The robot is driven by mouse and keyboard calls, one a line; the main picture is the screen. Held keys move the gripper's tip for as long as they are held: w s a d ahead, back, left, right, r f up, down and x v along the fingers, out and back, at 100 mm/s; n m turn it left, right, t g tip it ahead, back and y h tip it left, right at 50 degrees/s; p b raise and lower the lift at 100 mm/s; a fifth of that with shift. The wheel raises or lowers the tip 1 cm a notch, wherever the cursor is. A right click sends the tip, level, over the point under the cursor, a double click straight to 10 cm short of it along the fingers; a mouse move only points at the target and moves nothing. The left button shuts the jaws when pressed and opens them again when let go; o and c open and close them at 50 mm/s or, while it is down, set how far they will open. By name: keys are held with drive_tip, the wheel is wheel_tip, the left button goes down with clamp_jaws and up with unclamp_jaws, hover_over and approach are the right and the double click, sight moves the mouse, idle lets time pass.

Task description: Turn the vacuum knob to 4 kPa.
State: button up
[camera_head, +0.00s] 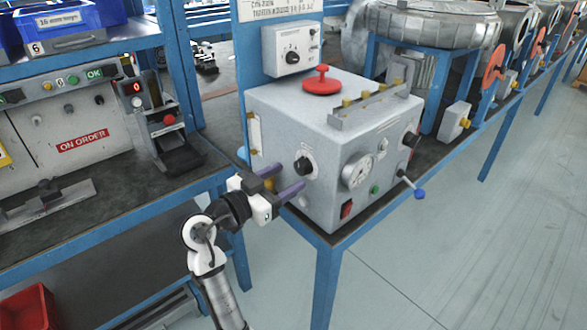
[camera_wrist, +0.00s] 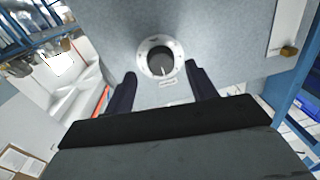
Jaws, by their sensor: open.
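The vacuum knob (camera_head: 303,165) is a black knob on a round white dial on the left face of a grey box (camera_head: 270,115). It also shows in the wrist view (camera_wrist: 160,62), with a white pointer line and a small label under the dial. My gripper (camera_head: 285,187) is open, with its two dark purple fingers pointing at that face. In the wrist view my gripper (camera_wrist: 160,85) has one fingertip on each side of the dial, a little below the knob's centre. The fingers do not hold the knob. The dial's figures are too small to read.
A round gauge (camera_head: 358,170), a red switch (camera_head: 346,209) and a blue-tipped lever (camera_head: 412,186) are on the box's front face. A red mushroom-shaped part (camera_head: 322,82) and a brass-fitted rail (camera_head: 375,102) are on top. A bench with a control panel (camera_head: 70,120) stands left.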

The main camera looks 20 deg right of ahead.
sight(299, 170)
drive_tip(key=shift+x, duration=1.7)
drive_tip(key=c, duration=1)
drive_tip(key=shift+p, duration=0.3)
drive_tip(key=shift+n, duration=0.3)
drive_tip(key=n+p, duration=0.2)
drive_tip(key=n, duration=0.1)
drive_tip(key=shift+r, duration=0.15)
drive_tip(key=shift+n+p, duration=1.4)
drive_tip(key=shift+n, duration=0.6)
